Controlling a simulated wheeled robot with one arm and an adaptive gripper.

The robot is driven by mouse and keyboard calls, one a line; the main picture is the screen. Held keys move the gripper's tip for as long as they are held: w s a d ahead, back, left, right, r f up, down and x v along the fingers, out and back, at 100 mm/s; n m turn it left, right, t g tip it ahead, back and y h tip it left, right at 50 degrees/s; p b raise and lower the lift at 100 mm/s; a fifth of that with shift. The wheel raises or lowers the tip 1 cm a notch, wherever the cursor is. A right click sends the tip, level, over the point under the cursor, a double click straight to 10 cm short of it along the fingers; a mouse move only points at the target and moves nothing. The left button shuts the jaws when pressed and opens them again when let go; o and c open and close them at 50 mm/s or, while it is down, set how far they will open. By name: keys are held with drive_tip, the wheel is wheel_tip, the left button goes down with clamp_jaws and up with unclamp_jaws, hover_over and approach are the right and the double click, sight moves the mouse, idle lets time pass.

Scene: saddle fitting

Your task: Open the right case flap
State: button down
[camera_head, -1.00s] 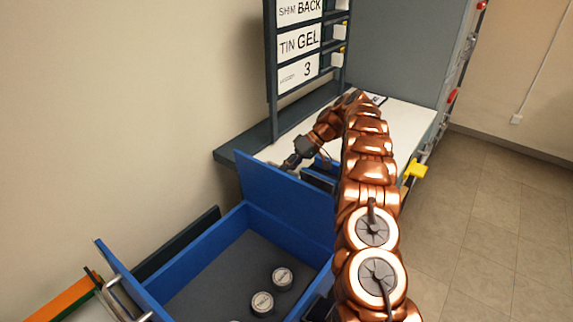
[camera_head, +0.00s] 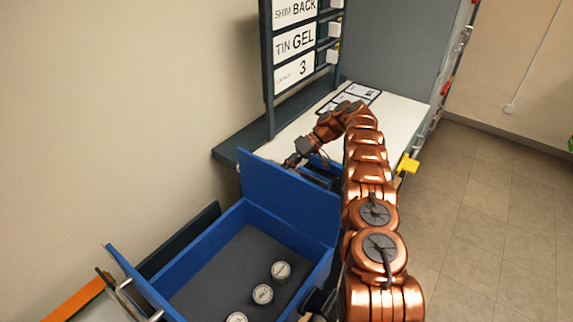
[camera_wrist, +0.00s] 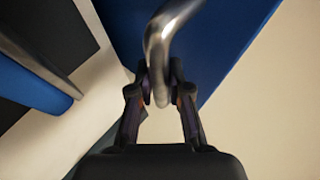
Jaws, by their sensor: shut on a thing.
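The blue open-topped case (camera_head: 185,270) is at the lower middle of the head view, with a dark floor. A blue flap (camera_head: 290,198) stands raised along its far right side, tilt hard to judge. My gripper (camera_head: 292,161) is just beyond this flap's top edge, partly hidden. In the wrist view my gripper (camera_wrist: 160,95) is shut on a bent metal handle (camera_wrist: 165,45). The handle is in front of a blue panel (camera_wrist: 225,35). The opposite flap (camera_head: 130,278) stands up at the left with metal handles.
Several round tins (camera_head: 262,294) lie in the case. Behind is a white-topped bench (camera_head: 400,112) with labelled cards and a dark sign rack (camera_head: 295,45). A yellow part (camera_head: 408,164) projects from the bench's right edge. The floor at right is clear.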

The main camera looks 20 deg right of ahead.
drive_tip(key=shift+d+f+p, duration=0.1)
drive_tip(key=shift+f+p, duration=0.2)
drive_tip(key=shift+p, duration=0.05)
idle(0.4)
drive_tip(key=c, duration=1.4)
unclamp_jaws()
drive_tip(key=shift+w, duration=0.1)
drive_tip(key=o, duration=0.3)
drive_tip(key=shift+r, duration=0.15)
